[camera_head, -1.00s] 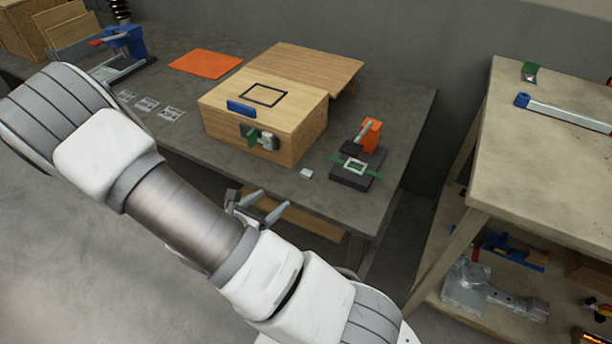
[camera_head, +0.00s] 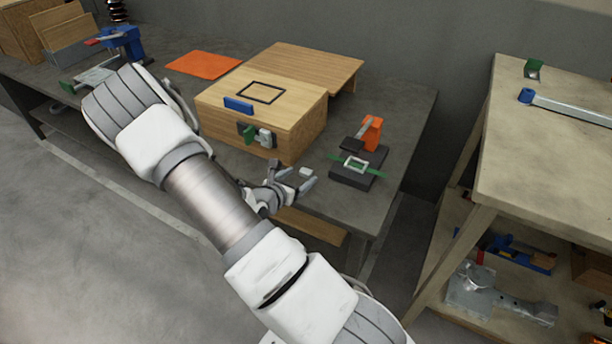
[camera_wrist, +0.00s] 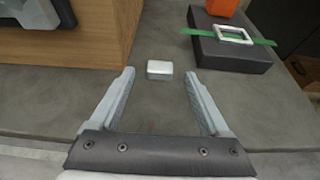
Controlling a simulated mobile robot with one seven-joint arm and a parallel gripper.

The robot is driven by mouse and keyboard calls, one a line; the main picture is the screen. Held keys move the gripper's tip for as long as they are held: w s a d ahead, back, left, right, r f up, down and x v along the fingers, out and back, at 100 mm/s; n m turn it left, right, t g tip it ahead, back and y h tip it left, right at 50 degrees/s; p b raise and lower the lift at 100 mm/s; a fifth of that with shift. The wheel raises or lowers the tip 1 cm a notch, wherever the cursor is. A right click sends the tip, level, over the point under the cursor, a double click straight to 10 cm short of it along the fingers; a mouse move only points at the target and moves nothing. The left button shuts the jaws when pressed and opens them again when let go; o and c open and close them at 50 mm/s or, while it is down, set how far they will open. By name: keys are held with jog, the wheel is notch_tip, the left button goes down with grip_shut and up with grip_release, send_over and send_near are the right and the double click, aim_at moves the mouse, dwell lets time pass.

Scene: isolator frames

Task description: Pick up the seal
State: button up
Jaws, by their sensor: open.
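The seal looks to be a small silver-white block (camera_head: 306,171) lying on the grey table in front of the wooden box. In the wrist view the block (camera_wrist: 159,68) sits centred at the mouth of my gripper, level with the fingertips in the picture. My gripper (camera_wrist: 159,75) is open and empty, with a finger on each side of the block and a gap on both sides. In the head view my gripper (camera_head: 299,176) reaches over the table's front edge towards the block. How high the fingers are above the table is hard to tell.
The wooden box (camera_head: 300,133) with a latch stands just behind and left of the block. A dark base (camera_head: 345,178) with a green strap, a white square frame and an orange part stands to the right. A lighter workbench (camera_head: 560,155) stands further right.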

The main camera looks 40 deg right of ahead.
jog(key=shift+x, duration=0.8)
jog(key=shift+a, duration=0.1)
grip_shut()
jog(key=shift+r, duration=0.1)
